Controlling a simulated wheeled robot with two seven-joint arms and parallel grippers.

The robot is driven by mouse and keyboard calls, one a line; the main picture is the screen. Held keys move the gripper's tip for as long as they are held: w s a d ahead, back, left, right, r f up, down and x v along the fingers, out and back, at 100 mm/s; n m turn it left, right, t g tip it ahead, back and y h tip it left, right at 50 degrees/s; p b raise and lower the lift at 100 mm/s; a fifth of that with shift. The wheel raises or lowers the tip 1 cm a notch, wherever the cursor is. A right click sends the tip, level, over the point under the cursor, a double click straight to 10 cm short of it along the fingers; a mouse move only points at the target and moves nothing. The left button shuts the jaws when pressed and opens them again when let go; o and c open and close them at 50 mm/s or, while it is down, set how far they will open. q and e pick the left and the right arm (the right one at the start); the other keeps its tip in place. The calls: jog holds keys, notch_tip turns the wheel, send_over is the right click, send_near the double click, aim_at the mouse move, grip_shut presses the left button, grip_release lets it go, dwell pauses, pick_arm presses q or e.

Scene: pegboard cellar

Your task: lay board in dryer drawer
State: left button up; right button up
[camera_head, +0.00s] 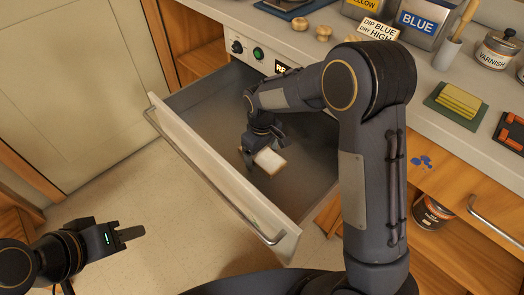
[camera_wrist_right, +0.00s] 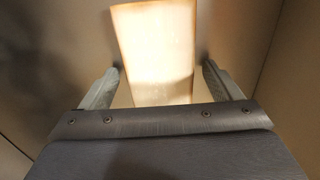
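The dryer drawer (camera_head: 200,112) is pulled open below the counter. A small pale board (camera_head: 270,160) with a brown edge is inside it, low over or on the grey floor; I cannot tell if it touches. My right gripper (camera_head: 262,148) is down in the drawer at the board. In the right wrist view the board (camera_wrist_right: 155,50) lies between the fingers of the right gripper (camera_wrist_right: 162,68), with a narrow gap on each side, so the gripper looks open. My left gripper (camera_head: 128,235) is outside the drawer at lower left, apparently empty; its finger spacing is unclear.
The drawer front (camera_head: 215,175) with its bar handle stands between the floor and the drawer's inside. The counter holds a blue tin (camera_head: 417,22), a varnish can (camera_head: 497,50), a sponge on a green mat (camera_head: 455,103) and wooden knobs (camera_head: 299,24).

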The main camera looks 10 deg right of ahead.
aim_at(262, 154)
jog(key=shift+r, duration=0.3)
notch_tip(262, 154, up, 12)
jog(key=p, duration=0.3)
jog(key=s+d+r+m+t+y, duration=0.1)
jog(key=s+d+r+m+y, duration=0.1)
jog(key=s+d+r, duration=0.3)
jog(key=s+d+r+m+t+y, duration=0.1)
jog(key=s+d+r+m, duration=0.1)
jog(key=s+d, duration=0.35)
jog(key=s+f+m+t, duration=0.1)
jog(key=s+m+t, duration=0.2)
jog(key=s, duration=1.2)
jog(key=shift+s+m+t+y, duration=0.15)
jog(key=shift+m+t+y, duration=0.2)
jog(key=shift+m, duration=0.45)
